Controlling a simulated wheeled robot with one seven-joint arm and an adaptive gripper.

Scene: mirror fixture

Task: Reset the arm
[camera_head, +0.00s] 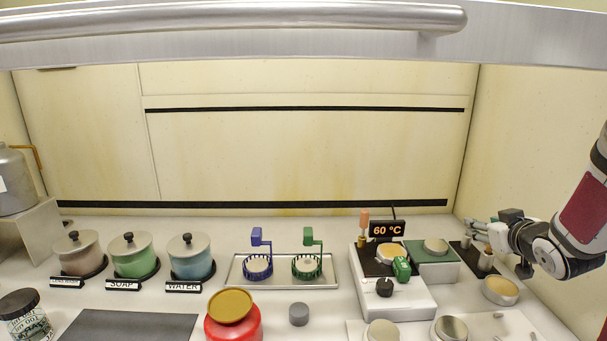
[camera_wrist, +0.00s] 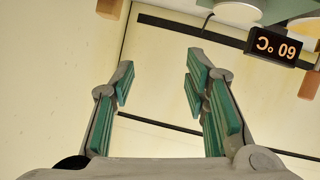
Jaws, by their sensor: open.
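My gripper (camera_head: 475,229) is at the right side of the hood in the head view, raised over the right part of the bench and pointing left. In the wrist view its two green-padded fingers (camera_wrist: 157,88) stand wide apart with nothing between them. The wrist view appears upside down, with the 60 °C display (camera_wrist: 277,47) at its upper right. In the head view the same display (camera_head: 387,230) stands on the white heating station (camera_head: 405,304), left of my gripper.
Three lidded pots (camera_head: 131,257) stand at the left. A metal tray (camera_head: 283,284) holds a blue and a green basket. A red jar (camera_head: 233,318) and a grey cylinder (camera_head: 299,314) stand in front. The hood's sash bar (camera_head: 230,18) crosses the top. A dark mat (camera_head: 140,326) lies bare.

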